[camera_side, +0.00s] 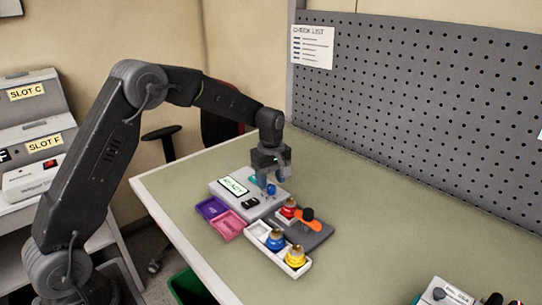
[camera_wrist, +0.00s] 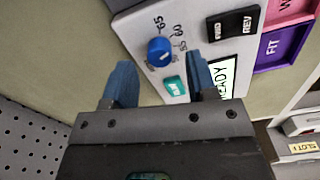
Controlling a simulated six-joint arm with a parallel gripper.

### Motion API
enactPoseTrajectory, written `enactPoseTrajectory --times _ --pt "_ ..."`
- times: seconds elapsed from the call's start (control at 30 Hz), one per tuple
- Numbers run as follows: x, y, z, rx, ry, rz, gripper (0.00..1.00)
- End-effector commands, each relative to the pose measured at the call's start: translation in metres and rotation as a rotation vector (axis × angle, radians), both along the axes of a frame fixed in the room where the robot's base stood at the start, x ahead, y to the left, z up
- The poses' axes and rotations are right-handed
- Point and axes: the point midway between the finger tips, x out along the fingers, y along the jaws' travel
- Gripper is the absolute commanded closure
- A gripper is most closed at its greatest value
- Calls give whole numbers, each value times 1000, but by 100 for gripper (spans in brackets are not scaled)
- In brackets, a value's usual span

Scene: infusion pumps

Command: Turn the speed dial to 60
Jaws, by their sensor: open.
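The pump (camera_side: 222,196) is a light grey box on the table, with a display reading READY (camera_wrist: 222,72). Its blue speed dial (camera_wrist: 158,52) shows in the wrist view, with the figures 65, 60 and 55 printed around it. Where the dial's mark points is too small to tell. In the side view the dial (camera_side: 271,189) is just below the fingers. My gripper (camera_wrist: 159,62) is open and empty, pointing down over the pump. Its blue fingers appear on either side of the dial, apart from it; it also shows in the side view (camera_side: 271,177).
A green button (camera_wrist: 174,86) lies close to the dial. A black FWD/REV switch (camera_wrist: 232,23) is further along. Purple (camera_side: 211,208) and pink (camera_side: 228,226) trays, a white tray with blue and yellow items (camera_side: 296,257), and a grey plate (camera_side: 322,232) stand nearby. Table right of these is mostly clear.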

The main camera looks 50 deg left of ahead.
Motion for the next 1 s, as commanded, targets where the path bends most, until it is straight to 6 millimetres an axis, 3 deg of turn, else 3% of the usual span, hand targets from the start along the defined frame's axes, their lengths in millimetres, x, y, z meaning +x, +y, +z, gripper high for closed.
enactPoseTrajectory --times 0.3,0.5,0.7,1.0 --pt "1 0 73 1 -5 0 47" --pt "1 0 104 0 -3 0 47" --pt "0 0 117 0 -1 0 47" --pt "0 0 117 0 -1 -1 47"
